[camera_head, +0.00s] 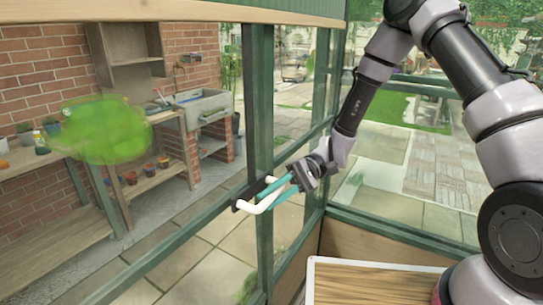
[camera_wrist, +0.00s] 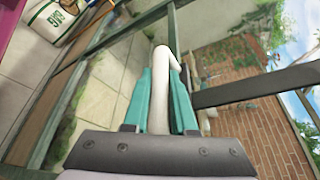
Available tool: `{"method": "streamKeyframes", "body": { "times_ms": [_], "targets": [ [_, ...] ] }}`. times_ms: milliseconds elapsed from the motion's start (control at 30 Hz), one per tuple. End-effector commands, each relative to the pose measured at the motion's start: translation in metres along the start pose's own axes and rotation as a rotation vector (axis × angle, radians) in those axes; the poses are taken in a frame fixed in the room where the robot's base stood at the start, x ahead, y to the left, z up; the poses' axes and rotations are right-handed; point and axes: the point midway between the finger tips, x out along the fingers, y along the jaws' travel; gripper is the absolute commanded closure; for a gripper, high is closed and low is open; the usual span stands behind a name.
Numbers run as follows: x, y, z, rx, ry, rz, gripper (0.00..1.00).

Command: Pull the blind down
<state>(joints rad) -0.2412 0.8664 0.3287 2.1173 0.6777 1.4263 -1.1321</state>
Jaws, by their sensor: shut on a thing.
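The blind (camera_head: 230,8) shows at the top of the head view as a green strip with a pale wooden bar along its lower edge. It sits high above the window. My gripper (camera_head: 275,192), with teal fingers, is shut on a white bent handle (camera_head: 258,208) well below the blind. The handle joins a dark bar (camera_head: 250,192) by the green window post. In the wrist view the white handle (camera_wrist: 160,60) stands between the two teal fingers, and the dark bar (camera_wrist: 255,88) runs off to the right.
The green window post (camera_head: 262,120) stands close behind my gripper. A wooden tabletop (camera_head: 370,285) lies at the lower right, under my arm. Through the glass are a brick wall, a sink (camera_head: 205,105) and shelves with pots. A blurred green patch (camera_head: 105,130) covers part of them.

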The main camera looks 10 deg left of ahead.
Motion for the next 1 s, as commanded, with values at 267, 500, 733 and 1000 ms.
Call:
{"method": "streamKeyframes", "body": {
  "times_ms": [267,500,733,1000],
  "targets": [
    [0.022,0.086,-0.053,0.006,-0.001,-0.003,1.0],
    [0.041,0.157,-0.098,0.004,0.001,-0.002,1.0],
    [0.057,0.22,-0.139,0.002,0.003,-0.001,1.0],
    [0.07,0.272,-0.172,0.0,0.003,0.001,1.0]
  ]
}}
